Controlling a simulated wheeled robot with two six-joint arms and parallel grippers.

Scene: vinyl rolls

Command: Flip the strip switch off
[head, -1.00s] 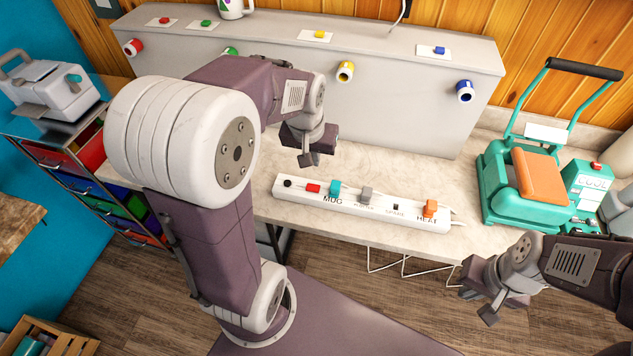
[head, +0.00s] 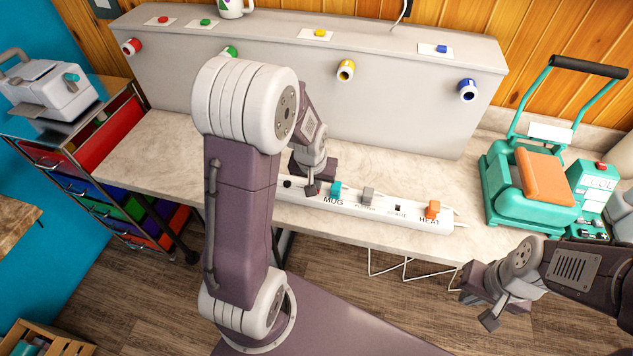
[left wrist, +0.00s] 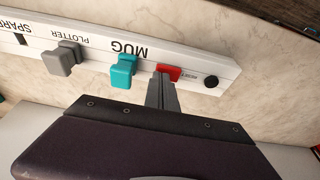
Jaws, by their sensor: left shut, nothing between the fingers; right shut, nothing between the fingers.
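My right gripper (head: 489,318) is shut and empty, low at the right, away from the strip.
A teal plug (head: 336,188) at MUG stands close beside my left fingertips. A grey plug (head: 366,194) and an orange plug (head: 432,208) are further along. A grey panel (head: 280,85) rises behind. A teal heat press (head: 525,185) stands right.

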